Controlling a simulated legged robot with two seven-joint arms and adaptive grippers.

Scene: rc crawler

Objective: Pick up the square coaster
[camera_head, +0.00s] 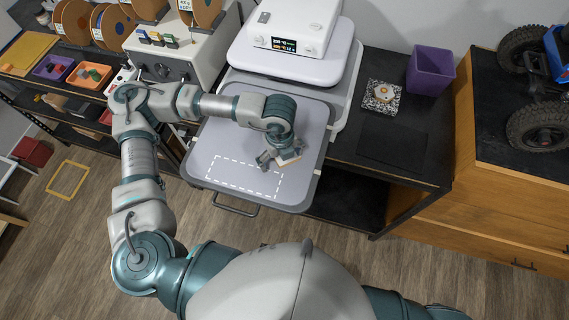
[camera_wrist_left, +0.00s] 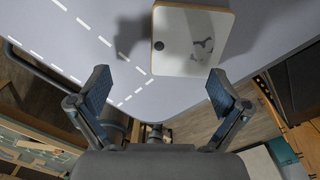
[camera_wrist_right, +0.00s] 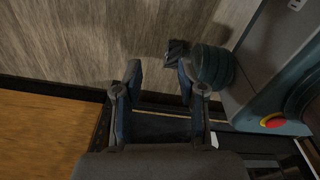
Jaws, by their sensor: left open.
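A white square coaster (camera_wrist_left: 192,42) with rounded corners, a wooden edge and a dark round spot lies just ahead of my left gripper (camera_wrist_left: 159,84) in the left wrist view. That gripper is open, with nothing between its fingers. In the head view the coaster (camera_head: 287,157) shows partly behind my left gripper (camera_head: 268,161), over the grey tray (camera_head: 215,150) beside the dashed white rectangle. My right gripper (camera_wrist_right: 160,72) shows only in its own wrist view. Its fingers are apart and empty, away from the coaster.
A white device (camera_head: 290,25) stands behind the tray. A dark mat (camera_head: 393,145) lies on the black bench. A wheeled vehicle (camera_head: 540,90) stands on the wooden cabinet.

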